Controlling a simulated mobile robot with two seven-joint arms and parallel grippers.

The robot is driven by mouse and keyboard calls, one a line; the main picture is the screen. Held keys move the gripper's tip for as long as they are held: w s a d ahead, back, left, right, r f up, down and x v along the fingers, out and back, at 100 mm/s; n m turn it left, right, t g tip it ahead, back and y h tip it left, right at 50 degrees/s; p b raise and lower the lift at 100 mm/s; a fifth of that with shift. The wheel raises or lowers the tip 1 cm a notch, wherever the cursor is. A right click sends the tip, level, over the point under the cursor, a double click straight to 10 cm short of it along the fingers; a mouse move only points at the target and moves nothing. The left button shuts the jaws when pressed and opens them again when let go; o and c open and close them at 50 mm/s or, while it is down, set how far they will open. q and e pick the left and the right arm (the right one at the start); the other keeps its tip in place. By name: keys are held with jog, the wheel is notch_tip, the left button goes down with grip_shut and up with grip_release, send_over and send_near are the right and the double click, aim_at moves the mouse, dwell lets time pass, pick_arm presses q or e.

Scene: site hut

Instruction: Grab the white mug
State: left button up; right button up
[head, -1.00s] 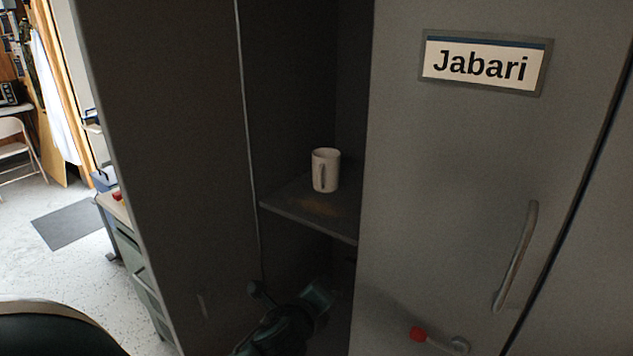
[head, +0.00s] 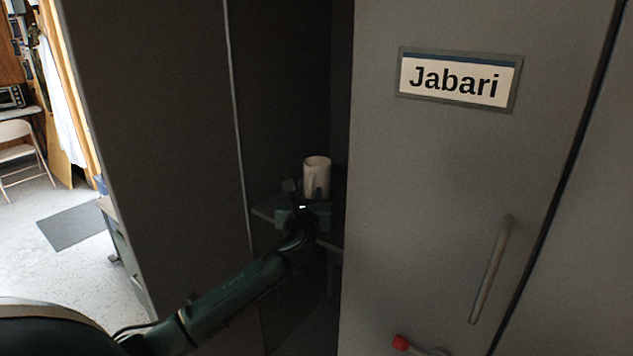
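The white mug (head: 317,176) stands upright on a shelf (head: 262,209) inside the open grey locker. My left arm reaches in from the lower left, and my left gripper (head: 304,200) is at the shelf, just in front of the mug. One finger shows at the mug's left side. The gripper body hides the mug's base and much of the shelf. The other finger is hard to make out in the dark, so I cannot tell whether the fingers touch the mug. My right gripper is not in view.
An open locker door (head: 160,150) stands at the left of the opening. A shut door with a "Jabari" label (head: 459,79) and a handle (head: 491,269) bounds it on the right. A red knob (head: 401,342) sticks out low down.

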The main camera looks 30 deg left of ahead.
aim_at(310, 186)
pick_arm(q)
jog(key=shift+p+x, duration=0.35)
jog(key=shift+x, duration=2.2)
jog(key=shift+a+f, duration=0.1)
jog(key=shift+c, duration=0.4)
grip_shut()
